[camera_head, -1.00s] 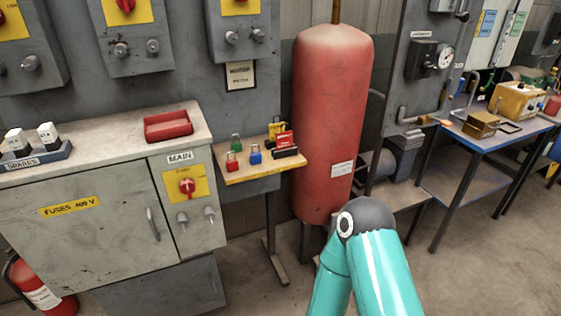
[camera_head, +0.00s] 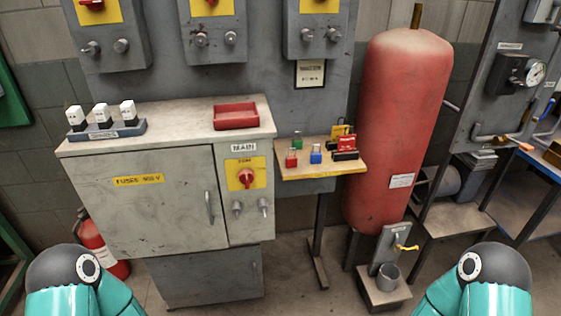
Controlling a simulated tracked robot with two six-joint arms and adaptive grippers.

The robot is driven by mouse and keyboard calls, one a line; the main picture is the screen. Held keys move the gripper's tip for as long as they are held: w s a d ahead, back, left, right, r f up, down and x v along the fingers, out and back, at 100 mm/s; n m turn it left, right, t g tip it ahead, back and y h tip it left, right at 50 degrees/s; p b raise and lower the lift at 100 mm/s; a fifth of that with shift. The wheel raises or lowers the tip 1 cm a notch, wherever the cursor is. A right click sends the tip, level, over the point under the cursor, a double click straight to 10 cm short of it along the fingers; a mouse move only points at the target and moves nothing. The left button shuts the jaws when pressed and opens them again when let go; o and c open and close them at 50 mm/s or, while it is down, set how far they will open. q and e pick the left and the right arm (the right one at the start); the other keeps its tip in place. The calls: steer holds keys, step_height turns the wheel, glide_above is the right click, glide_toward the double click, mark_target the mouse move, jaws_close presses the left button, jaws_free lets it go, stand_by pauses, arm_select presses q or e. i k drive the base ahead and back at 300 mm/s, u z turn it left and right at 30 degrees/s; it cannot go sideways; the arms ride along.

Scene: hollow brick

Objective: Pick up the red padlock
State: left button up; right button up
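The red padlock (camera_head: 291,160) stands on the left part of a small wooden shelf (camera_head: 322,171), to the right of the grey cabinet. A green padlock (camera_head: 297,141) is just behind it, and a blue padlock (camera_head: 316,155) is to its right. My two teal arms show at the bottom left and bottom right corners, well below and apart from the shelf. Neither gripper is in the picture.
The grey fuse cabinet (camera_head: 165,205) carries a red tray (camera_head: 236,117) and a rack of white spares (camera_head: 105,127). A big red tank (camera_head: 400,130) stands right of the shelf. Other red and yellow items (camera_head: 343,141) crowd the shelf's right end. Floor in front is clear.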

mark_target(291, 160)
steer(key=k, duration=0.5)
steer(key=u, duration=0.4)
steer(key=i, duration=1.35)
steer(key=z, duration=0.7)
